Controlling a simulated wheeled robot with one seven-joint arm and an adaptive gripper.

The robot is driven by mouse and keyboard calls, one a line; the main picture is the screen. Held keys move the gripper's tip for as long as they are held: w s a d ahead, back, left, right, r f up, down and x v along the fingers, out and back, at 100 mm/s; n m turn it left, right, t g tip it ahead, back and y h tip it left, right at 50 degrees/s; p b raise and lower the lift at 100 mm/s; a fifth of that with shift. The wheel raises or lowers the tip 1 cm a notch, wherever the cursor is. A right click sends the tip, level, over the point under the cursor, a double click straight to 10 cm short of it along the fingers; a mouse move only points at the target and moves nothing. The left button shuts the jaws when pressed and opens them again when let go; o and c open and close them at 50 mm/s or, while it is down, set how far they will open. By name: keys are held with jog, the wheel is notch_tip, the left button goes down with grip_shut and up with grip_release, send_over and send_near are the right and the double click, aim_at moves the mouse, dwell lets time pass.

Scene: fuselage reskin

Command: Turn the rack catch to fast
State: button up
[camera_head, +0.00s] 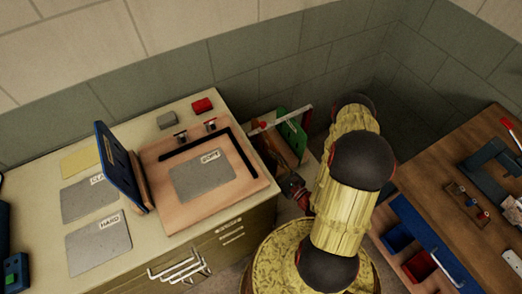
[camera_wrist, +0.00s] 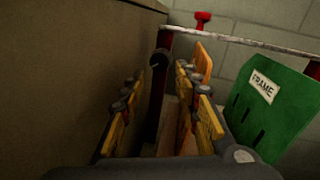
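The rack (camera_head: 284,113) stands between the cabinet and my arm, with a pale rail (camera_wrist: 250,43) across its top. A red knob (camera_wrist: 202,20) stands up from the rail; it also shows in the head view (camera_head: 263,124). It may be the catch, but its setting cannot be read. A green panel labelled FRAME (camera_wrist: 270,115) and an orange panel (camera_wrist: 202,64) stand in the rack. My gripper (camera_wrist: 163,105) is open below the rail, its yellow-padded fingers apart. A dark post with a round black end (camera_wrist: 159,58) shows beyond the gap; contact cannot be told.
The cabinet (camera_wrist: 75,60) side rises close on the left of my gripper. Its top (camera_head: 150,245) holds grey sheets, a pinkish board and an upright blue panel (camera_head: 121,165). A wooden bench (camera_head: 440,155) with tools and blue and red bins stands at the right.

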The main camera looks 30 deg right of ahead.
aim_at(256, 148)
jog(key=shift+w+a+b, duration=0.1)
jog(key=shift+w+a, duration=0.1)
jog(key=shift+w, duration=0.85)
jog(key=shift+w+a+b, duration=0.15)
jog(key=shift+w+a, duration=0.05)
jog(key=shift+w, duration=0.9)
jog(key=shift+w+a+b, duration=0.1)
jog(key=shift+w+a, duration=0.1)
jog(key=shift+w, duration=0.85)
jog(key=c, duration=0.8)
grip_shut()
jog(key=shift+m, duration=0.4)
jog(key=shift+a+f+m+t+h+b, duration=0.15)
jog(key=shift+m+t+b, duration=0.15)
jog(key=shift+m, duration=1.4)
jog(key=shift+d+m+t+h+b, duration=0.1)
jog(key=shift+m+t+h+b, duration=0.15)
jog(key=shift+m, duration=1.45)
